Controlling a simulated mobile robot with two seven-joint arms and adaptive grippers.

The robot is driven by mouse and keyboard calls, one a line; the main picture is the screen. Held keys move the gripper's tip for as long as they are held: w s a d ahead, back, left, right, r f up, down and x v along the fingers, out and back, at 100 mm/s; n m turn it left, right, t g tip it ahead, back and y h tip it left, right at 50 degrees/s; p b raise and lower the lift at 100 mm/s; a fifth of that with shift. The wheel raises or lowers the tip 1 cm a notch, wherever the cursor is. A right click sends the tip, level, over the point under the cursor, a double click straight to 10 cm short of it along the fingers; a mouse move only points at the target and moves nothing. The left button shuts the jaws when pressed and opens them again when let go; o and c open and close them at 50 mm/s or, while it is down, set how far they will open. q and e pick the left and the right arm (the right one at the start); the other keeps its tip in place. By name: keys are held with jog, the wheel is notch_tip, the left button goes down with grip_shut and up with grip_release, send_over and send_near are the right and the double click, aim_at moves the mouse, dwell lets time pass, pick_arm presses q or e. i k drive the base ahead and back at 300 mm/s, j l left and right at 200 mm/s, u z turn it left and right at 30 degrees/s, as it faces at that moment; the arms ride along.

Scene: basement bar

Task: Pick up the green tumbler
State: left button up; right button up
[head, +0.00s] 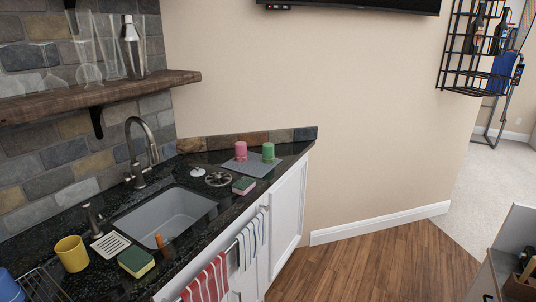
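The green tumbler (268,152) stands upright at the far end of the dark speckled counter, on a grey mat (252,165). A pink tumbler (241,151) stands just left of it on the same mat, with a small gap between them. Neither of my grippers shows in the head view.
The grey sink (166,217) and faucet (139,150) lie nearer on the counter (85,250). A sponge (244,186) and a round metal strainer (218,179) sit before the mat. A yellow cup (72,253) is near left. A wooden shelf (95,96) overhangs the left side. The wood floor (380,265) is clear.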

aim_at(268, 149)
jog(key=i+l+u, duration=0.1)
jog(key=u, duration=0.55)
jog(key=i+l+u, duration=0.35)
jog(key=l, duration=0.25)
jog(key=i+l+u, duration=0.2)
jog(key=i+l, duration=0.15)
jog(key=l, duration=0.2)
jog(key=i+l, duration=0.15)
jog(key=l, duration=0.15)
jog(key=i+l, duration=0.1)
jog(key=l, duration=0.25)
